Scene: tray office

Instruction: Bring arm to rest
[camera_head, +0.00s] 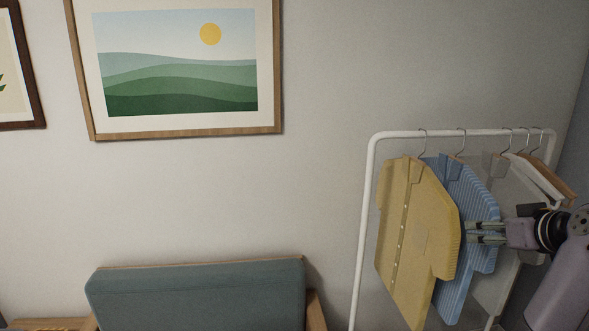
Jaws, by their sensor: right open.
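My right gripper (487,233) comes in from the right edge, with its fingers pointing left and a gap between them. It is open and empty. It is in front of the blue striped shirt (452,271) on the rack. I cannot tell whether the fingertips touch the cloth. My right arm (566,285) fills the lower right corner. My left gripper is not in view.
A white clothes rack (366,215) holds a yellow shirt (408,238), the blue shirt and several hangers (540,178). A teal-cushioned chair (200,295) stands at the lower left. A framed landscape picture (180,75) hangs on the wall, with another frame (35,75) further left.

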